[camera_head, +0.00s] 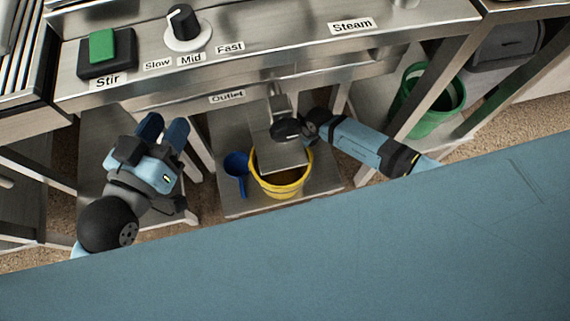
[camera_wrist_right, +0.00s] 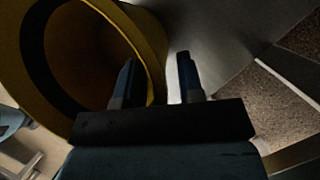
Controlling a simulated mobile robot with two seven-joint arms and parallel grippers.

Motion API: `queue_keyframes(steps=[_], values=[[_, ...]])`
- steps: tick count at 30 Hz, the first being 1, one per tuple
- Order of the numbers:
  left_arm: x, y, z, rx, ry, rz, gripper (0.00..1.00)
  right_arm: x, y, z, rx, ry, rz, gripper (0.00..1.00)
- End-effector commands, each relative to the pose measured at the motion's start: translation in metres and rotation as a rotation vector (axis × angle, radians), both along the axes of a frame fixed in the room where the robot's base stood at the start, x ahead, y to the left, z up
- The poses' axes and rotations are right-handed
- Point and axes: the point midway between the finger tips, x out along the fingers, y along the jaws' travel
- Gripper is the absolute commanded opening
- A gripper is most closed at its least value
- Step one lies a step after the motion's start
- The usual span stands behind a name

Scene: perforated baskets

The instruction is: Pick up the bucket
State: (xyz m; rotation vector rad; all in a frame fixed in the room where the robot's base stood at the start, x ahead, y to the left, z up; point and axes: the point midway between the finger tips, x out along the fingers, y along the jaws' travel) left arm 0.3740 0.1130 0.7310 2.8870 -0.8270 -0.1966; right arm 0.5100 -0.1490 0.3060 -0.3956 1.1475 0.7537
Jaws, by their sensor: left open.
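A yellow bucket (camera_head: 280,188) stands upright on the low metal shelf under the outlet, with brown contents inside. It fills the upper left of the right wrist view (camera_wrist_right: 150,40). My right gripper (camera_wrist_right: 157,60) is open at its rim. One finger overlaps the bucket's mouth and the other is outside the wall; contact is unclear. In the head view, the right arm reaches in from the right and its fingers are hidden behind the outlet chute. My left gripper (camera_head: 163,130) is open and empty, left of the bucket and apart from it.
A blue jug (camera_head: 236,165) stands just left of the yellow bucket. The metal outlet chute (camera_head: 280,145) hangs over the bucket. A green bucket (camera_head: 432,105) stands at the right. Table legs flank the low shelf (camera_head: 325,180). The machine panel is above.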

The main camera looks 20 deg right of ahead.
Motion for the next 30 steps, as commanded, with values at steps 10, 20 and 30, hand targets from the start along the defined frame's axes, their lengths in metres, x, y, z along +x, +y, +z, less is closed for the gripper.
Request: queue_keyframes(steps=[10,20,30], values=[[0.0018,0.001,-0.0002,0.014,-0.018,-0.001,0.43,-0.0029,0.0051,-0.005,0.0,-0.002,0.0,0.35],[0.0017,0.0008,-0.0002,0.014,-0.018,-0.001,0.43,-0.0028,0.0048,-0.0051,-0.001,-0.001,0.001,0.0],[0.0017,0.0008,0.0002,0.014,-0.018,-0.001,0.43,-0.0019,0.0038,-0.0042,0.0,-0.001,0.0,0.0]])
